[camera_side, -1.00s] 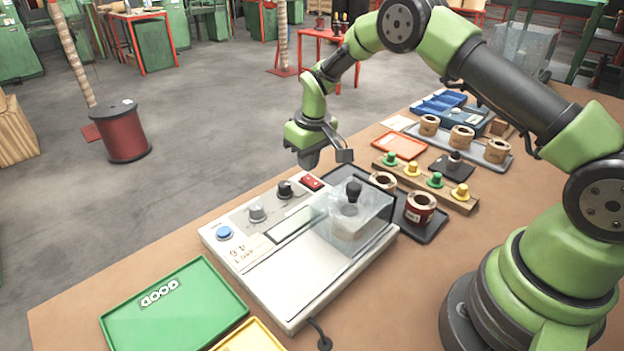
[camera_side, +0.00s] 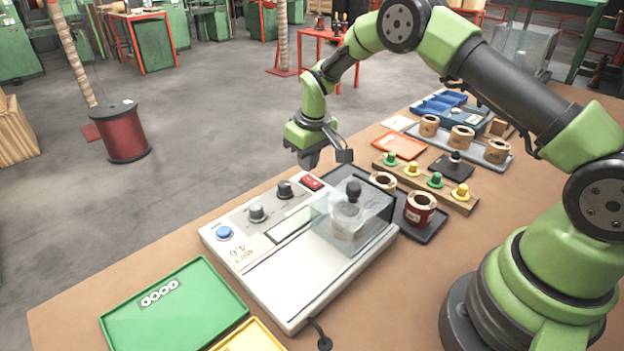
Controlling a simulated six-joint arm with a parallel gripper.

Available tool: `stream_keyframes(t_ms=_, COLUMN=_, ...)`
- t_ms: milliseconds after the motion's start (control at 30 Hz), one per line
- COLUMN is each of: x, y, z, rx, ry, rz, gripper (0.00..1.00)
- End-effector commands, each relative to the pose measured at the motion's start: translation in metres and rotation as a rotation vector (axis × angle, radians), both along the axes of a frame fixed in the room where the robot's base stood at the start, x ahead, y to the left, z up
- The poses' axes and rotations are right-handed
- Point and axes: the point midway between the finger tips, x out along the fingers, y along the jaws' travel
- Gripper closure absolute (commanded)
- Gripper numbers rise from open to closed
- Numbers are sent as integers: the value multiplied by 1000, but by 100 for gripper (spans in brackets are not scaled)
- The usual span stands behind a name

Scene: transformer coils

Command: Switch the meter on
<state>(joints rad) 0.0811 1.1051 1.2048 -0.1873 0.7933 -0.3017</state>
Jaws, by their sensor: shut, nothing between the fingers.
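The meter (camera_side: 325,265) is a pale grey bench unit in the middle of the side view. Its sloping panel carries a red rocker switch (camera_side: 312,181) at the far right end, two dark knobs, and a blue round button (camera_side: 224,233) at the left end. A clear cover with a black knob (camera_side: 353,190) stands at its right part. My gripper (camera_side: 309,162) is shut and empty. It hangs pointing down just above the red switch in the picture. I cannot tell whether the fingertips touch the switch, or which way the switch is set.
A dark tray (camera_side: 432,236) with coils lies right of the meter. Behind it are a wooden rack (camera_side: 447,198) of green and yellow pegs, an orange tray (camera_side: 400,146) and a grey tray with coils.

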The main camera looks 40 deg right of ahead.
Motion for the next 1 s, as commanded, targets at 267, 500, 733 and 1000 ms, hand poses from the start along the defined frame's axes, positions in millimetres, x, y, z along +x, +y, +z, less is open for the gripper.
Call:
stream_keyframes(t_ms=267, x=0, y=0, z=0, rx=0, ry=0, rz=0, gripper=100)
stream_keyframes(t_ms=500, x=0, y=0, z=-3, rx=0, ry=0, rz=0, gripper=100)
stream_keyframes(t_ms=733, x=0, y=0, z=-7, rx=0, ry=0, rz=0, gripper=100)
stream_keyframes(t_ms=1000, x=0, y=0, z=-11, rx=0, ry=1, rz=0, gripper=100)
